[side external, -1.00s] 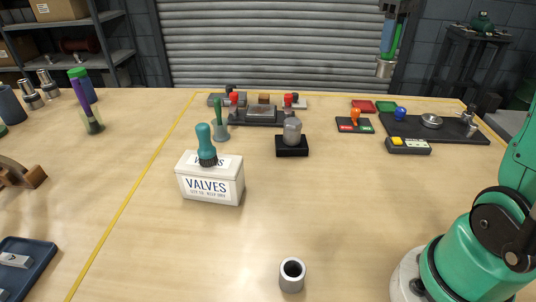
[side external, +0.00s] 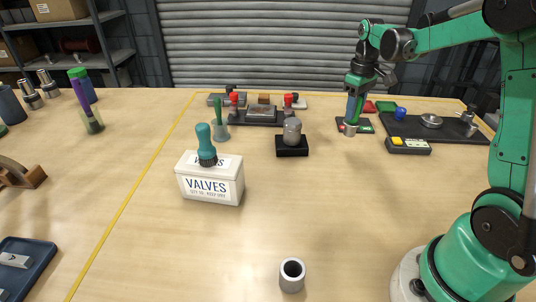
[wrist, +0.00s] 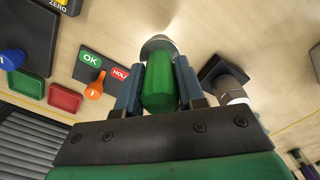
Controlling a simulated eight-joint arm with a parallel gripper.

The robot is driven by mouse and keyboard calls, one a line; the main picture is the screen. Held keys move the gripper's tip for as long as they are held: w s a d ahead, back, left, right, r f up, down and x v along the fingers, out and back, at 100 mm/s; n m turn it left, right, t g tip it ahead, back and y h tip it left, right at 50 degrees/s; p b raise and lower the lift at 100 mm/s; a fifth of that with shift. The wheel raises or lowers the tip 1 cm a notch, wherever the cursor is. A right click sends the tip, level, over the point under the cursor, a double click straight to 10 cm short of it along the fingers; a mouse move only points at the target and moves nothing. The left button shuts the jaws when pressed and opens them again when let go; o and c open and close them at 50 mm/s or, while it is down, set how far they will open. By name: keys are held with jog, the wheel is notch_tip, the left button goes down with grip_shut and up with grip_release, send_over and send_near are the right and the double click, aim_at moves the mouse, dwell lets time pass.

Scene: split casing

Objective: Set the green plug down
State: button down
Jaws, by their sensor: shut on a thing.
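The green plug (wrist: 159,88) has a green body and a silver metal end (wrist: 158,44). My gripper (side external: 355,108) is shut on its green body, with one blue-grey finger on each side in the wrist view (wrist: 158,90). In the side view the plug's silver end (side external: 350,130) points down, low over the bench just in front of the OK/HOLD board. I cannot tell whether that end touches the bench. Part of the green body is hidden by the fingers.
The OK/HOLD board (wrist: 84,68) with its orange knob (wrist: 95,90) is close beside the plug. A black block with a grey cylinder (side external: 292,131) stands to the left. A yellow-button box (side external: 408,146) is to the right.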

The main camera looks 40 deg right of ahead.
aim_at(352, 122)
jog(key=shift+f, duration=2.45)
jog(key=c, duration=0.5)
grip_release()
jog(key=shift+f, duration=0.15)
jog(key=shift+c, duration=0.2)
notch_tip(352, 122, up, 12)
jog(key=shift+r, duration=0.1)
jog(key=s+a+f+t, duration=0.1)
jog(key=s+a+t, duration=0.2)
jog(key=a, duration=0.7)
jog(key=s+a+f+t, duration=0.2)
jog(key=s+a+t, duration=0.1)
jog(key=a, duration=0.7)
jog(key=shift+f+t, duration=0.2)
jog(key=shift+t, duration=0.4)
